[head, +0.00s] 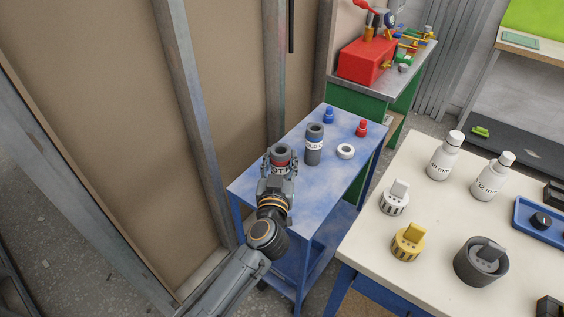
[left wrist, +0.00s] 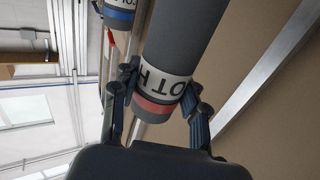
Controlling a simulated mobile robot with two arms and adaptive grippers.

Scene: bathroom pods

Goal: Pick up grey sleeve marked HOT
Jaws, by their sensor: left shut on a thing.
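My right gripper is not in view.
A second grey sleeve with a blue band (head: 313,146) stands on the blue table (head: 262,188), near a white ring (head: 346,151), a blue fitting (head: 328,115) and a red fitting (head: 361,128). A cream table (head: 376,251) with bottles is at right. A wall panel (head: 215,70) rises left.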

